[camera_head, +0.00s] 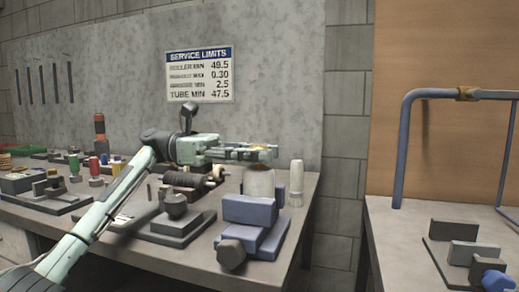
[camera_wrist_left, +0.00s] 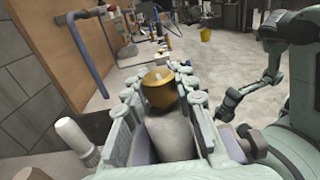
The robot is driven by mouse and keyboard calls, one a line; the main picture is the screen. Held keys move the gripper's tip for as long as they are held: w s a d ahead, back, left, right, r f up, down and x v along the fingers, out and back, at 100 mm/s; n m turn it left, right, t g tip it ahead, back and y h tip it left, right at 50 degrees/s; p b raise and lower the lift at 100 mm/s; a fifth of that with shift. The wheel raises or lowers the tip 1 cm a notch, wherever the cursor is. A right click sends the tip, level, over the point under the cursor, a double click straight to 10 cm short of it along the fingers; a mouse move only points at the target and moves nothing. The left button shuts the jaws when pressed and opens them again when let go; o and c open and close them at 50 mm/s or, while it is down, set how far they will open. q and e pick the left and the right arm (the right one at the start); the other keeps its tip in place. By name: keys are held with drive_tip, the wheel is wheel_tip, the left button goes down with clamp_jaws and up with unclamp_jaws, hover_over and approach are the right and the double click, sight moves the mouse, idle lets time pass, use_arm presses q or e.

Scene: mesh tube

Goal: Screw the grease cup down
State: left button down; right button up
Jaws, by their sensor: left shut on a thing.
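The brass grease cup (camera_wrist_left: 158,87) sits on top of a pale grey rounded body (camera_wrist_left: 172,133) in the left wrist view. In the head view only a bit of the cup (camera_head: 261,147) shows between my fingers, above the pale body (camera_head: 259,181), which stands upright at the blue vise (camera_head: 250,211). My left gripper (camera_head: 266,153) comes in level from the left and is shut on the cup, with a finger on each side. My right gripper (camera_wrist_left: 233,103) appears small at the right of the left wrist view, away from the cup; its fingers are too unclear to judge.
A white cylinder (camera_head: 296,183) stands close to the right of the vise. A dark grey block fixture (camera_head: 176,219) and a roller (camera_head: 190,179) lie to the left. A second table (camera_head: 400,250) with a blue tube frame (camera_head: 405,140) stands across a gap at the right.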

use_arm(q)
drive_tip(key=shift+f+m+g+y+p, duration=0.1)
drive_tip(key=shift+m+g+y+p, duration=0.4)
drive_tip(key=shift+m+g, duration=0.6)
use_arm(e)
drive_tip(key=shift+a+x, duration=0.2)
drive_tip(key=shift+x, duration=1)
use_arm(q)
drive_tip(key=c, duration=1.2)
unclamp_jaws()
drive_tip(key=shift+a, duration=0.15)
drive_tip(key=v, duration=0.7)
drive_tip(key=shift+w, duration=0.1)
use_arm(e)
drive_tip(key=shift+s, duration=0.1)
